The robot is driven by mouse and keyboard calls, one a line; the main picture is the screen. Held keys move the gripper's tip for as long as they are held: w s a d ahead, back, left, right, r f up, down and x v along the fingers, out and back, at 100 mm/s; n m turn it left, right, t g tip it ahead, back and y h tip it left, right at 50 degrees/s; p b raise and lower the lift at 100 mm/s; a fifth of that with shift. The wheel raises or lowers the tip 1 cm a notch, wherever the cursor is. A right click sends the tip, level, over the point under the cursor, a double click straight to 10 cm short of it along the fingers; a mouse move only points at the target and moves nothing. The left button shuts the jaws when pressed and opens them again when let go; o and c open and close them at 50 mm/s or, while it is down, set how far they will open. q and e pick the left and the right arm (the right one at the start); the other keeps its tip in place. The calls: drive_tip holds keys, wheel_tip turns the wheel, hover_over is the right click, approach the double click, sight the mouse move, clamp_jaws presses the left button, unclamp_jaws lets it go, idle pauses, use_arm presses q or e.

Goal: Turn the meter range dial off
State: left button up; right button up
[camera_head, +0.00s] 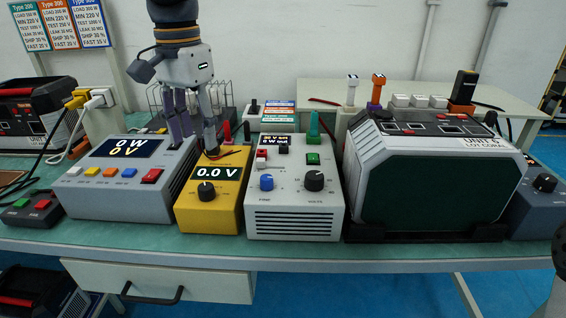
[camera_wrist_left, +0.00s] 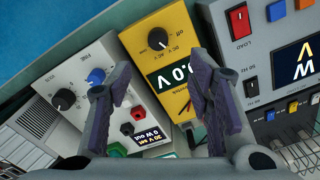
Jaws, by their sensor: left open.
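The yellow meter (camera_head: 226,209) stands on the bench between two grey instruments. Its screen reads 0.0 V, and its black range dial (camera_head: 206,191) sits below the screen on the front. In the left wrist view the dial (camera_wrist_left: 157,39) lies ahead of the fingers, with an "off" mark beside it. I cannot surely tell which mark its pointer is at. My left gripper (camera_head: 195,143) is open and empty, fingers pointing down above the back of the meter and the grey unit to its left. Its fingers also show in the left wrist view (camera_wrist_left: 160,72), apart from the dial. My right gripper is not in view.
A grey load unit (camera_head: 128,205) with coloured buttons stands left of the meter. A grey power supply (camera_head: 294,222) with knobs stands close on its right, then a large dark-fronted unit (camera_head: 437,192). Bench room around the meter is tight; its front strip is clear.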

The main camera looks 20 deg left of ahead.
sight(206, 187)
use_arm(q)
wheel_tip(206, 187, down, 11)
drive_tip(key=shift+s+r, duration=0.15)
drive_tip(key=shift+d, duration=0.1)
clamp_jaws()
